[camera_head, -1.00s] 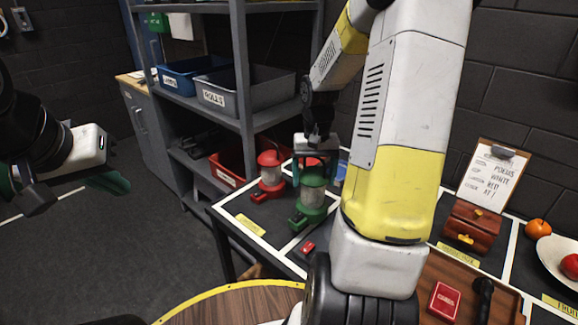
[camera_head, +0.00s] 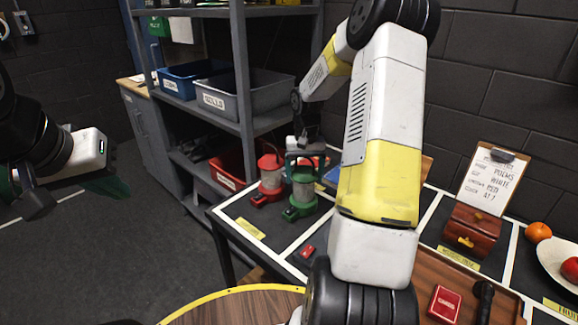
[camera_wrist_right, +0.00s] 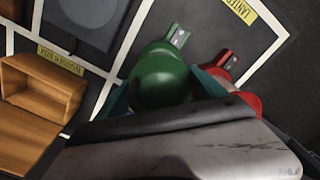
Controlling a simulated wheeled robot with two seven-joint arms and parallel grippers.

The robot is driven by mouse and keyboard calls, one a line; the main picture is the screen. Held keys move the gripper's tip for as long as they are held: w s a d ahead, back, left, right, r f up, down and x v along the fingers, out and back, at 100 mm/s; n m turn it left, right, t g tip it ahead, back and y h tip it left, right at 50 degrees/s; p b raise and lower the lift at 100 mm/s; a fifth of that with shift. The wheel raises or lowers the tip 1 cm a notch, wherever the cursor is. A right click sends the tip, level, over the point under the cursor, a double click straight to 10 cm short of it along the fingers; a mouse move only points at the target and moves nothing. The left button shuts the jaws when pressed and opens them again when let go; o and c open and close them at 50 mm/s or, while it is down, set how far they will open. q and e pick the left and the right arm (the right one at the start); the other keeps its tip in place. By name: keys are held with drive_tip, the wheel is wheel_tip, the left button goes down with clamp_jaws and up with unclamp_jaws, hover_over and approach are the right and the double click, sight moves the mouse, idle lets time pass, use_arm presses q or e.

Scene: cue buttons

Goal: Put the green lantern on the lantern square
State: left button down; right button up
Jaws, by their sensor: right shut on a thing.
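The green lantern (camera_head: 303,188) is upright in my right gripper (camera_head: 305,158), whose fingers close around its upper part. In the right wrist view the green lantern (camera_wrist_right: 160,80) sits between the teal fingers. It appears over or on the lantern square (camera_head: 238,208), the white-outlined area with the yellow label (camera_head: 250,228); I cannot tell whether its base touches. A red lantern (camera_head: 270,180) stands in the same square, just left of the green one, and also shows in the right wrist view (camera_wrist_right: 240,95). My left gripper (camera_head: 68,195) is open and empty, away from the table.
A small red object (camera_head: 307,251) lies by the table's front. A wooden box (camera_head: 472,230), a clipboard (camera_head: 493,180) and a brown tray (camera_head: 420,290) are to the right. A shelf with bins (camera_head: 243,90) stands behind left. An open wooden box (camera_wrist_right: 45,88) shows in the wrist view.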

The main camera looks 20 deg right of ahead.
drive_tip(key=shift+f, duration=0.1)
drive_tip(key=o, duration=2)
drive_tip(key=shift+o, duration=0.2)
wheel_tip(320, 180, up, 11)
drive_tip(key=shift+r, duration=0.65)
drive_tip(key=s+a+r+n+t, duration=0.1)
drive_tip(key=s+a+r+t, duration=0.1)
drive_tip(key=s, duration=0.6)
drive_tip(key=s+a+r+n+t+y, duration=0.1)
drive_tip(key=s+a+r+t, duration=0.1)
drive_tip(key=s+a+r, duration=0.3)
drive_tip(key=s+a+r+n+t+y, duration=0.1)
drive_tip(key=s+a+r, duration=0.3)
drive_tip(key=s, duration=0.7)
drive_tip(key=a+t, duration=0.1)
drive_tip(key=a, duration=0.1)
drive_tip(key=shift+s+a+n, duration=0.3)
drive_tip(key=shift+s, duration=0.1)
